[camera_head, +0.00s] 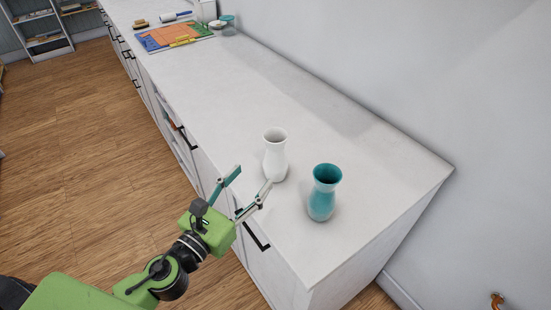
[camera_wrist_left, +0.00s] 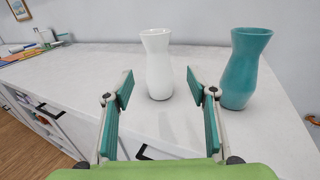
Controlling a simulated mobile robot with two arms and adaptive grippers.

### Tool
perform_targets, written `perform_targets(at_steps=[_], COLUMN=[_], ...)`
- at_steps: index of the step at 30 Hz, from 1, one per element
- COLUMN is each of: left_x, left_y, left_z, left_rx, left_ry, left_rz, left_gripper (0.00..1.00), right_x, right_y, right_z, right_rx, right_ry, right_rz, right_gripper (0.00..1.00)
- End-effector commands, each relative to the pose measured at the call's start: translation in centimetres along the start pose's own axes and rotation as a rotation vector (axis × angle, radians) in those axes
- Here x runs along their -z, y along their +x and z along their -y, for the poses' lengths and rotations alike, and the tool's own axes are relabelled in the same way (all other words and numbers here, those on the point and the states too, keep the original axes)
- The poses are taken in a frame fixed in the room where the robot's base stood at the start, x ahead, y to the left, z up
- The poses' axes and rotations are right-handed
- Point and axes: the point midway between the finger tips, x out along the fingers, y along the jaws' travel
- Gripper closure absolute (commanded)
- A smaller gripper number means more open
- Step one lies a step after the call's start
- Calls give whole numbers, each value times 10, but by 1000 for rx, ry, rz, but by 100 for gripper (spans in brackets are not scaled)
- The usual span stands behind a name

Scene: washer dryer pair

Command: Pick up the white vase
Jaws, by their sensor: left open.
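The white vase (camera_head: 275,156) stands upright on the white counter near its right end. It also shows in the left wrist view (camera_wrist_left: 157,66), beyond the fingertips and roughly between them. My left gripper (camera_head: 252,180) is open and empty, just short of the vase at the counter's front edge. In the left wrist view its two teal-padded fingers (camera_wrist_left: 159,91) are spread apart, with bare counter between them. The vase appears apart from the fingers. My right gripper is not in view.
A teal vase (camera_head: 323,193) stands close to the right of the white vase; it also shows in the wrist view (camera_wrist_left: 244,68). The counter (camera_head: 215,75) is clear toward the back left, where a colorful board (camera_head: 172,37) and small items lie. A wall runs behind.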

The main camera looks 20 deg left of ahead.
Motion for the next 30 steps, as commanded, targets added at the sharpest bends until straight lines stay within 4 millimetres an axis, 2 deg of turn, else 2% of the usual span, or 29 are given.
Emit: perform_targets(at_steps=[3, 12, 22, 27, 30], left_x=[-5, -3, -4, -9, -7], left_y=[17, 62, 85, 110, 122], left_z=[-1, -1, -2, -6, -6], left_rx=[-2, -3, -3, -4, -3], left_ry=[-3, -7, -6, -9, -9], left_rz=[3, 0, 0, 0, -1], left_gripper=[48, 48, 48, 48, 48], right_x=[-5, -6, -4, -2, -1], right_y=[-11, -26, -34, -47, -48], right_z=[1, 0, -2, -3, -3], right_rx=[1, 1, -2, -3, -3], right_ry=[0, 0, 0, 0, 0], right_rz=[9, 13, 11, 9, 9], right_gripper=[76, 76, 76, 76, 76])
